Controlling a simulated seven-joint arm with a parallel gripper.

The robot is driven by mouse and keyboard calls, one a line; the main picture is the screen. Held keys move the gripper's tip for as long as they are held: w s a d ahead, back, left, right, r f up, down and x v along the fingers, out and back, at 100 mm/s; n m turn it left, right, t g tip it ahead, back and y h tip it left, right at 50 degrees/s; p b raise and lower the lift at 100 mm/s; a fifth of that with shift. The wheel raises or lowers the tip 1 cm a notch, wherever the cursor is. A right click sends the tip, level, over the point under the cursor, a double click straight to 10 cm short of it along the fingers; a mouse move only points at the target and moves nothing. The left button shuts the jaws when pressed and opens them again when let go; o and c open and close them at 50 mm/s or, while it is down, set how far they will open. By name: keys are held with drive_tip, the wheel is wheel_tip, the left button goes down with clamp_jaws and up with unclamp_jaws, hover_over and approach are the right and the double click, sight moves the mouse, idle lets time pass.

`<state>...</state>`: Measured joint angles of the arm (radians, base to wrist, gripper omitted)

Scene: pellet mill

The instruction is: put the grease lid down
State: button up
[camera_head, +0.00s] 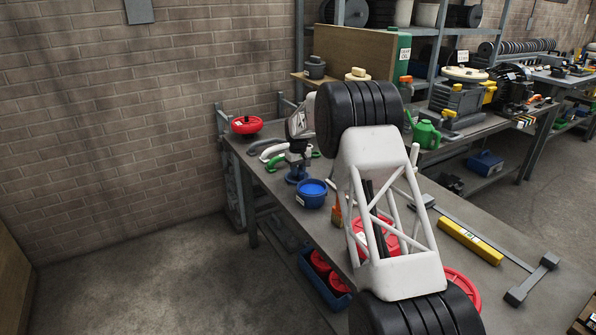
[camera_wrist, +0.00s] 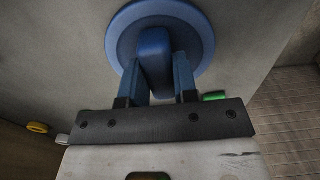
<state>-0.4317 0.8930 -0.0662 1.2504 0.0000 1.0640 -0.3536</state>
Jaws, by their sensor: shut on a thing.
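The grease lid (camera_wrist: 201,32) is a round blue disc with an upright blue grip in the middle. In the wrist view my gripper (camera_wrist: 157,75) is shut on that grip, one finger on each side. In the head view my gripper (camera_head: 297,166) is at the bench's left part, with the blue lid (camera_head: 296,178) below it, low over the grey top. I cannot tell whether the lid touches the bench. My arm hides part of the bench behind.
A red round container (camera_head: 247,125) stands at the bench's far left corner. White, grey and green curved handles (camera_head: 270,150) lie left of my gripper. An orange bottle (camera_head: 337,212) stands right of the tub. A yellow bar (camera_head: 470,241) lies to the right. Bare bench (camera_head: 283,207) shows in front of the lid.

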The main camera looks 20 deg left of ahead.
drive_tip(key=o, duration=0.9)
drive_tip(key=shift+f, duration=0.1)
drive_tip(key=shift+o, duration=0.2)
wheel_tip(320, 180, up, 12)
idle(0.8)
drive_tip(key=shift+r, duration=0.25)
